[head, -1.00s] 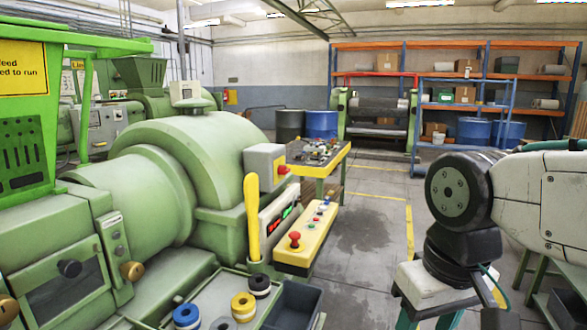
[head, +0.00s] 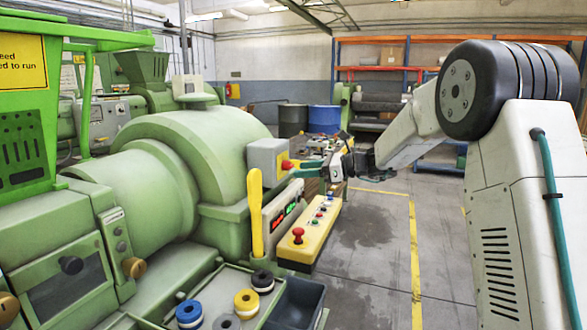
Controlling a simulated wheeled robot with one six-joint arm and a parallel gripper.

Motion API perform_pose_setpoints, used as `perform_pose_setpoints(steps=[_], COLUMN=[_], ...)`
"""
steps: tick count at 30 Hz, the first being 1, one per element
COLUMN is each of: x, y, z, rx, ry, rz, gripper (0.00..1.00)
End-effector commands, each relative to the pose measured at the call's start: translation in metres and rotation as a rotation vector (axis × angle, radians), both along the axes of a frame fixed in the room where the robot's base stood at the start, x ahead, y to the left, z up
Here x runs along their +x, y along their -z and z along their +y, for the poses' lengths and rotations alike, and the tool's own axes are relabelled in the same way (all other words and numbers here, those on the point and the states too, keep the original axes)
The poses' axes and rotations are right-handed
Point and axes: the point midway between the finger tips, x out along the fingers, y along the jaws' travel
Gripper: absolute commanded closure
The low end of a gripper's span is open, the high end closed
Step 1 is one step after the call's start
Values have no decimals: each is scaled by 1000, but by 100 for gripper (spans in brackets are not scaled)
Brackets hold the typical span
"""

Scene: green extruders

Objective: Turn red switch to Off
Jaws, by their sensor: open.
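The red switch (head: 287,165) sticks out from the right face of a grey box (head: 266,158) on the side of the green extruder (head: 180,165). The exact angle of the switch is too small to read.
A yellow lever (head: 255,215) stands below the grey box. A yellow control panel (head: 312,240) with a red mushroom button (head: 298,235) juts out below the switch. A grey bin (head: 295,305) and spools are in front. The floor to the right is clear.

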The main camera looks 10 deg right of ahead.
Motion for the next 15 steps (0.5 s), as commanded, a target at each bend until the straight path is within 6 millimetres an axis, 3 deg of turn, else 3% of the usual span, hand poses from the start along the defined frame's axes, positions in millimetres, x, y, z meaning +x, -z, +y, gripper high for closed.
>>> perform_pose_setpoints(steps=[1,3,7,11,15], x=[21,42,65,76,87], y=[11,17,27,29,29], z=[-14,-28,-47,-48,-32], rx=[69,154,252,286,287], ry=[47,100,158,178,175], rz=[34,66,102,114,114], gripper=[49,49,49,49,49])
